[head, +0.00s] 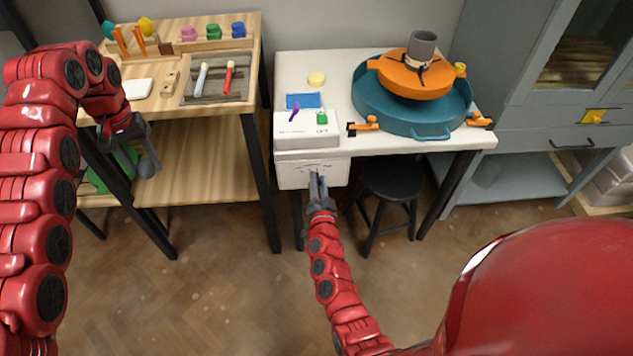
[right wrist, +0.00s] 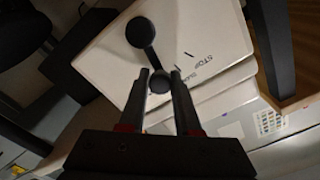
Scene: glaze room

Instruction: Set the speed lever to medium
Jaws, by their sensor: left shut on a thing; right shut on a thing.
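The white control box (head: 290,176) hangs under the front edge of the white table. In the right wrist view its face (right wrist: 215,30) carries the printed word STOP and smaller blurred print. The black speed lever (right wrist: 150,55) runs from a round hub to a round knob (right wrist: 160,82). My right gripper (head: 318,180) is at the box front, and in the right wrist view its fingertips (right wrist: 161,76) are shut on the knob. The lever is hidden in the head view. My left gripper (head: 146,150) is beside the wooden shelf, shut on a small dark grey round thing (head: 148,168).
A teal wheel basin (head: 440,128) with an orange disc (head: 415,80) and a grey cup (head: 422,45) stands on the white table (head: 385,142). A black stool (head: 388,180) is beneath it. The wooden shelf (head: 200,115) holds tools at left. The floor in front is clear.

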